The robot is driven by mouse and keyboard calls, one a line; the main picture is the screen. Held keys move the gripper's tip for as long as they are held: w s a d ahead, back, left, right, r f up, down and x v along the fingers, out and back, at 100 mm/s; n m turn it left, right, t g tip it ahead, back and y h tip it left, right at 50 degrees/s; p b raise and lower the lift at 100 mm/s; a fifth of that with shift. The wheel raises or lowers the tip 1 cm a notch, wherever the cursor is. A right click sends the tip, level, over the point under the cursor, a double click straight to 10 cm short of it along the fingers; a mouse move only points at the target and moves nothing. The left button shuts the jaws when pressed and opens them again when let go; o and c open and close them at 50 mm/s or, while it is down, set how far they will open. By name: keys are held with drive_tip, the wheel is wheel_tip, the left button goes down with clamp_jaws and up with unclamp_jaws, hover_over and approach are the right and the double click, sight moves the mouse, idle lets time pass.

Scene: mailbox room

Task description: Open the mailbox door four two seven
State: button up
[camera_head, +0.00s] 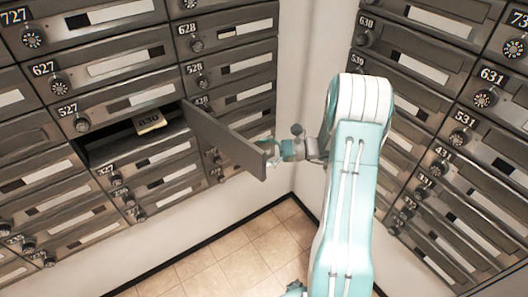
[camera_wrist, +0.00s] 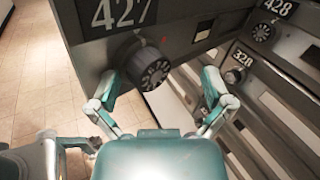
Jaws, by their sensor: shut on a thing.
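The mailbox door 427 (camera_head: 228,142) stands swung out from its row in the head view, leaving a dark opening below door 527. In the wrist view, door 427 (camera_wrist: 185,22) fills the top, with its number plate and round dial knob (camera_wrist: 152,68). My gripper (camera_head: 270,149) is at the outer end of the door. The door's hinge is hidden.
A pale item marked 030 (camera_head: 151,123) lies in the open compartment. Mailbox 527 (camera_head: 120,100) is above it, and box 428 (camera_wrist: 243,59) is nearby. Another bank of mailboxes (camera_head: 440,130) stands at right. The tiled floor (camera_head: 220,262) between is clear.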

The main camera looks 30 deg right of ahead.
drive_tip(key=shift+w+r, duration=0.1)
drive_tip(key=shift+w, duration=0.25)
drive_tip(key=o, duration=0.9)
drive_tip(key=shift+c, duration=0.2)
drive_tip(key=v, duration=1.2)
drive_tip(key=shift+s, duration=0.3)
drive_tip(key=shift+d, duration=0.1)
